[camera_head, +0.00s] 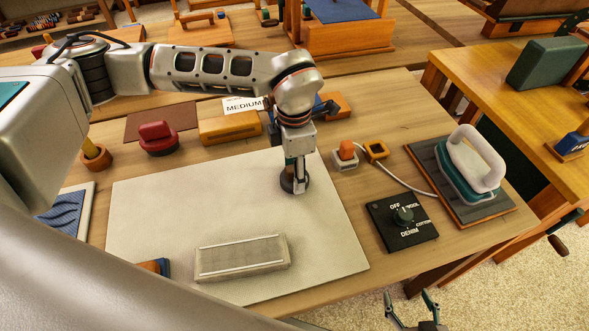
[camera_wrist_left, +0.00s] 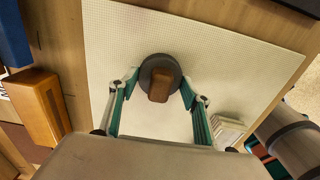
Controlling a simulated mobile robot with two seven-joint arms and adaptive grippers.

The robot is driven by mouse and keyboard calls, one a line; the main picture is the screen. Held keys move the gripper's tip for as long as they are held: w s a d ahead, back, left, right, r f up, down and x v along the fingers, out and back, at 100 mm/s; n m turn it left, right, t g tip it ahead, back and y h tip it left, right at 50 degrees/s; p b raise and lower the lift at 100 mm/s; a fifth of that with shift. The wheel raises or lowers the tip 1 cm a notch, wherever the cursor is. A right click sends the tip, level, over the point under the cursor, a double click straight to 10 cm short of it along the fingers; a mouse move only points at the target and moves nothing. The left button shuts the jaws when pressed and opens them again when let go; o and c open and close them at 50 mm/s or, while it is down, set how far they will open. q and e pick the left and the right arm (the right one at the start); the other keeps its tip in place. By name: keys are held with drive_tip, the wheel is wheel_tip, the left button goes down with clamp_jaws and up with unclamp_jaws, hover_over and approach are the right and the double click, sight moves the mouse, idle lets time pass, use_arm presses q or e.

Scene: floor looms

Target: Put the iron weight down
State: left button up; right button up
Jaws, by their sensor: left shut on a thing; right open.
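The iron weight (camera_head: 288,184) is a dark round disc on or just above the pale board (camera_head: 150,220); I cannot tell whether it touches. In the left wrist view the weight (camera_wrist_left: 148,72) shows a brown wooden grip on top. My left gripper (camera_head: 297,172) points down at the weight and is shut on it. Its two teal fingers reach in from both sides in the left wrist view (camera_wrist_left: 160,92). My right gripper (camera_head: 415,308) is open and empty at the bottom edge, in front of the table.
A grey ribbed block (camera_head: 240,262) lies on the board's front part. A black dial box (camera_head: 402,222), an iron on a dark pad (camera_head: 470,165) and its cord are at the right. A red-handled block (camera_head: 158,137) and a wooden block (camera_head: 230,128) stand behind the board.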

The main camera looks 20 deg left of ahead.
use_arm(q)
drive_tip(key=o, duration=1.7)
drive_tip(key=shift+c, duration=0.2)
wheel_tip(320, 180, up, 12)
drive_tip(key=shift+r, duration=0.1)
